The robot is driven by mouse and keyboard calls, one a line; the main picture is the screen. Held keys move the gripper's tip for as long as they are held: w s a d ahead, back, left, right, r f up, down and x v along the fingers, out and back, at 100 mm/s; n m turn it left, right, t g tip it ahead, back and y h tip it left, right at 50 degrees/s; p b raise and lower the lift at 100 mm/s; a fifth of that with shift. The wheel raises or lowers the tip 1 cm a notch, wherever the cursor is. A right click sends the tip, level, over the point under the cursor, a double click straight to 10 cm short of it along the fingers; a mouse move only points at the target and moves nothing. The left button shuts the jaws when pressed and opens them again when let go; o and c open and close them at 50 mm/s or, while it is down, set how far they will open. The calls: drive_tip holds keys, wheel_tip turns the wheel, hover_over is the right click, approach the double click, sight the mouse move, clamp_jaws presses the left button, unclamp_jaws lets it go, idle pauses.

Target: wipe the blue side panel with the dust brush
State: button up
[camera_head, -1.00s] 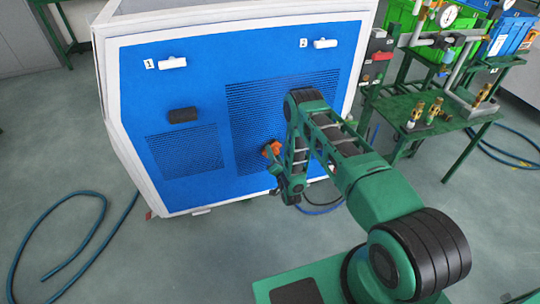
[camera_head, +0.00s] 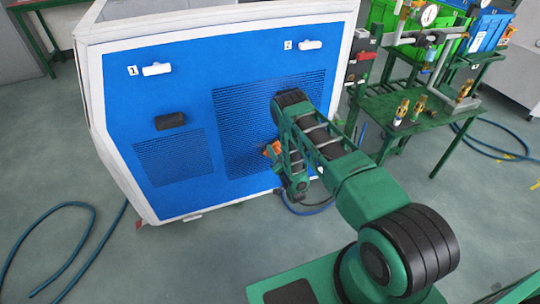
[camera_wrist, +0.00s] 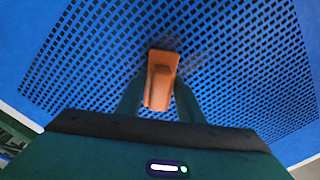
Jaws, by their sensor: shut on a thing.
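The blue side panel (camera_head: 195,98) stands upright in a white frame in the head view, with two perforated vent areas. Its vent grid fills most of the wrist view (camera_wrist: 100,62). My gripper (camera_wrist: 160,98) is shut on the orange dust brush (camera_wrist: 160,82), which points at the perforated grid. A dark smudge shows on the grid around the brush tip. The brush also shows in the head view (camera_head: 272,149), in front of the larger vent. I cannot tell whether its bristles touch the panel. My arm covers part of the vent's right side.
White handles marked 1 (camera_head: 157,69) and 2 (camera_head: 310,45) and a black handle (camera_head: 170,121) stick out from the panel. A green table (camera_head: 430,112) with brass fittings stands at the right. A blue hose (camera_head: 75,262) lies on the floor at left.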

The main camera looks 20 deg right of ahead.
drive_tip(key=shift+w+d+r, duration=0.1)
drive_tip(key=shift+w+d, duration=0.05)
drive_tip(key=shift+d, duration=0.75)
drive_tip(key=shift+r, duration=0.7)
drive_tip(key=shift+a, duration=2.05)
drive_tip(key=shift+w+a, duration=0.1)
drive_tip(key=shift+a, duration=3.95)
drive_tip(key=s, duration=0.6)
drive_tip(key=shift+s, duration=0.15)
